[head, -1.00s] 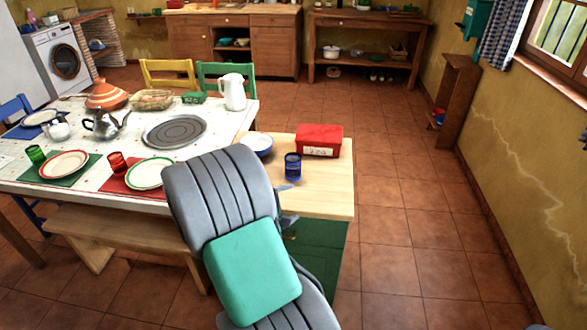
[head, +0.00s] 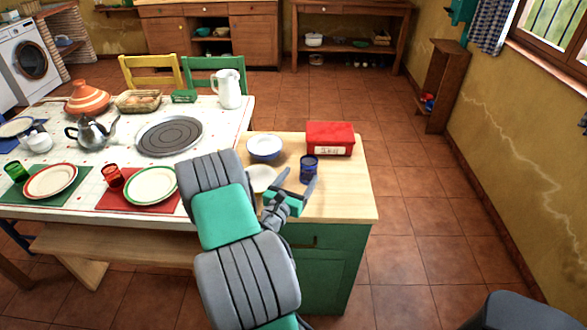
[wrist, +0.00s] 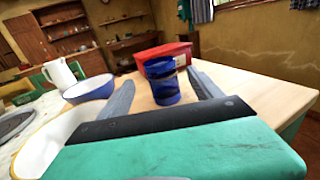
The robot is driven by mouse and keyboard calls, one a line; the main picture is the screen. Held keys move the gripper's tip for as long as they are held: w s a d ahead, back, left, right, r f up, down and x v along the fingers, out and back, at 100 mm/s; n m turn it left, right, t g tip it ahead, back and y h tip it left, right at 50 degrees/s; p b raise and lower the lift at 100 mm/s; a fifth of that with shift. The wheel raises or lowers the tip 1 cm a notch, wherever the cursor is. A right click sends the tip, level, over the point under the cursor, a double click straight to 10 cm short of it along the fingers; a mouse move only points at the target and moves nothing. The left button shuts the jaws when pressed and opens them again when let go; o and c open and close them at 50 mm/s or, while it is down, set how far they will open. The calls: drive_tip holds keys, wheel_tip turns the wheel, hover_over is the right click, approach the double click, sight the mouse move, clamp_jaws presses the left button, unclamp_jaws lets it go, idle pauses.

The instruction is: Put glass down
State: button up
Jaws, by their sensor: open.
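A dark blue glass (head: 308,168) stands upright on the light wooden top of the green counter (head: 345,200), just in front of a red box. My gripper (head: 296,181) is open just in front of the glass, low over the counter. In the wrist view the blue glass (wrist: 162,82) stands beyond and between the two spread fingers (wrist: 165,97), and I see no finger closed on it. Whether a finger touches it, I cannot tell.
The red box (head: 330,138) stands behind the glass. A blue-rimmed bowl (head: 264,153) and a cream bowl (head: 259,180) lie left of it, close to my arm. A set dining table (head: 95,178) adjoins at left. The counter's right front is clear.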

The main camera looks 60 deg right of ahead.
sight(305, 167)
drive_tip(key=d, duration=0.2)
drive_tip(key=d+p, duration=0.1)
drive_tip(key=d, duration=0.4)
drive_tip(key=shift+w+d+r+p, duration=0.2)
drive_tip(key=shift+d+r+p, duration=0.1)
drive_tip(key=shift+p, duration=0.1)
drive_tip(key=shift+c, duration=0.3)
clamp_jaws()
